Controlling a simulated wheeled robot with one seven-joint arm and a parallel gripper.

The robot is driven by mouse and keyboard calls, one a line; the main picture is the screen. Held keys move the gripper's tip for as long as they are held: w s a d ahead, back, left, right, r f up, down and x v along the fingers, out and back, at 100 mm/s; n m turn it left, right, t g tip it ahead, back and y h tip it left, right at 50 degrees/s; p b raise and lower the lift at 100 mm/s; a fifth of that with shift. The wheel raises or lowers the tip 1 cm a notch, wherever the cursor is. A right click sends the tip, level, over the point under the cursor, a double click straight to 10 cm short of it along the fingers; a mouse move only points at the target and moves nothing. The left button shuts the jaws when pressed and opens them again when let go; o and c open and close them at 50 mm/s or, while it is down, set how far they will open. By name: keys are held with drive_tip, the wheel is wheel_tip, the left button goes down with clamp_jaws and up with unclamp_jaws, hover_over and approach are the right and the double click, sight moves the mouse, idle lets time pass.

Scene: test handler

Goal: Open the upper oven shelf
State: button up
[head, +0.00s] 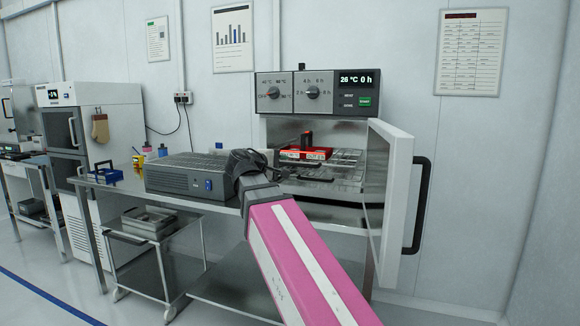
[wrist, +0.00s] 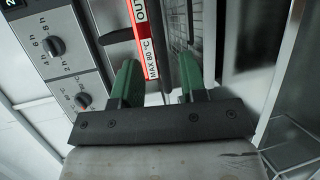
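The oven (head: 315,95) stands on the bench with its door (head: 396,180) swung open to the right. Inside, wire shelves (head: 335,178) show one above the other. A red box-like item with white lettering (head: 303,153) is at the upper shelf, with a dark upright piece on it. My gripper's fingers are hidden in the head view behind my wrist, left of the oven opening. In the wrist view, my gripper (wrist: 157,82) has two green fingers apart with nothing between them. Beyond them is a red and white label reading "MAX 80 °C" (wrist: 146,45); contact cannot be told.
The open door with its black handle (head: 420,205) juts forward on the right. A grey box device (head: 190,176) stands on the bench left of the oven. The control panel with knobs (wrist: 60,50) is close on the left in the wrist view. A cart (head: 155,240) stands below.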

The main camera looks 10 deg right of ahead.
drive_tip(key=shift+v, duration=2.1)
drive_tip(key=d+f+m+g+y, duration=0.1)
drive_tip(key=d+f+g+y, duration=0.15)
drive_tip(key=f, duration=1.15)
drive_tip(key=d+f+m+g+y, duration=0.1)
drive_tip(key=f+y, duration=0.2)
drive_tip(key=f, duration=1.1)
drive_tip(key=s+f+m+g+y, duration=0.2)
drive_tip(key=s+f+y, duration=0.2)
drive_tip(key=f, duration=0.8)
drive_tip(key=s+f+m+g+y, duration=0.3)
drive_tip(key=s+f, duration=0.3)
drive_tip(key=f, duration=0.6)
drive_tip(key=shift+a+f+m+y, duration=0.3)
drive_tip(key=shift+a+f+y, duration=0.05)
drive_tip(key=shift+a+f, duration=0.05)
